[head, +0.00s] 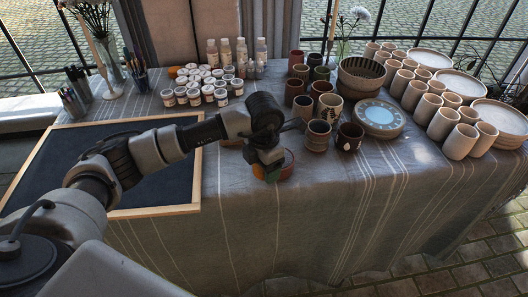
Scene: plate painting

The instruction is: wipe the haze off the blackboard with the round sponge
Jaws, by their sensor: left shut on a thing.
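The blackboard (185,183) lies flat on the left part of the table, a dark panel in a pale wooden frame. My left arm crosses over it and hides much of its middle. I cannot tell from here how much haze is on its surface. My left gripper (264,158) is to the right of the board, pointing down near the table's front. It is shut on a small rounded reddish thing, apparently the round sponge (287,166), mostly hidden by the gripper. I cannot tell whether the sponge touches the cloth. My right gripper is out of view.
Small paint jars (194,96) and bottles (242,57) stand behind the board. Dark cups (318,136), a bowl (360,78), a blue-centred plate (379,117) and pale cups (460,142) fill the right side. Bare striped cloth (232,195) lies between board and cups.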

